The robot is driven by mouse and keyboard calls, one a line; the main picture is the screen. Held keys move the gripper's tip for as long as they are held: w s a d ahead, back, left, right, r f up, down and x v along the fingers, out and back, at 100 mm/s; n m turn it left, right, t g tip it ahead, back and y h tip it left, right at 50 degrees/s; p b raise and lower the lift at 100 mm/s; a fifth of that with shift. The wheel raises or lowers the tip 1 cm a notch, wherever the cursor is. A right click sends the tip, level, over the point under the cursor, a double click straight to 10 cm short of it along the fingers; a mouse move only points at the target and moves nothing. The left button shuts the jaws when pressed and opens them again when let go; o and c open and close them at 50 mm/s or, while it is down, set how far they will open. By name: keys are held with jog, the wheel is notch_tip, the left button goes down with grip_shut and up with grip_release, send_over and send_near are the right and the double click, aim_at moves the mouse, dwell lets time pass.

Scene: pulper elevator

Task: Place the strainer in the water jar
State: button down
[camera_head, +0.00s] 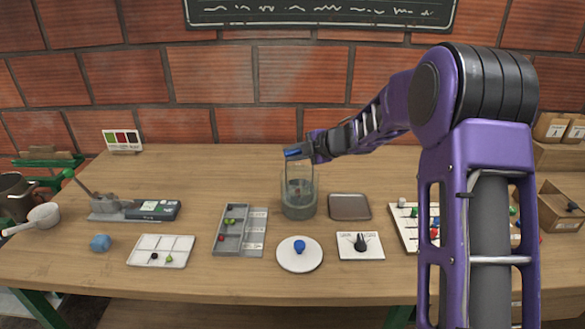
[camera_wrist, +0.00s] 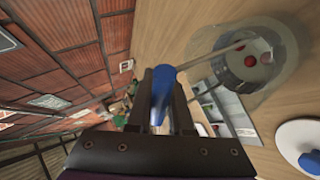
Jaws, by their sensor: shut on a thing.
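The clear glass water jar (camera_head: 300,200) stands upright on the table near the middle, with greyish content in its lower part. My gripper (camera_head: 306,150) is above the jar's mouth and shut on the blue handle of the strainer (camera_head: 292,152). In the wrist view the blue handle (camera_wrist: 162,88) sits between the fingers. A thin pale rod runs from it toward the jar (camera_wrist: 275,85). Red round things (camera_wrist: 250,60) show inside the jar outline; I cannot tell whether they lie in the strainer or in the jar. The strainer's bowl is unclear.
Close by are a grey compartment tray (camera_head: 256,240) at left, a dark flat tray (camera_head: 349,207) at right, and a white round lid (camera_head: 300,262) with a blue knob in front. A white tray (camera_head: 140,248) and scale (camera_head: 110,212) stand further left. Boxes (camera_head: 562,215) stand far right.

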jog(key=shift+f, duration=1.55)
jog(key=shift+b, duration=0.3)
jog(key=shift+f, duration=0.2)
jog(key=c, duration=0.8)
grip_release()
jog(key=shift+r, duration=0.1)
jog(key=p+v, duration=0.2)
jog(key=v, duration=1)
jog(key=shift+r, duration=0.1)
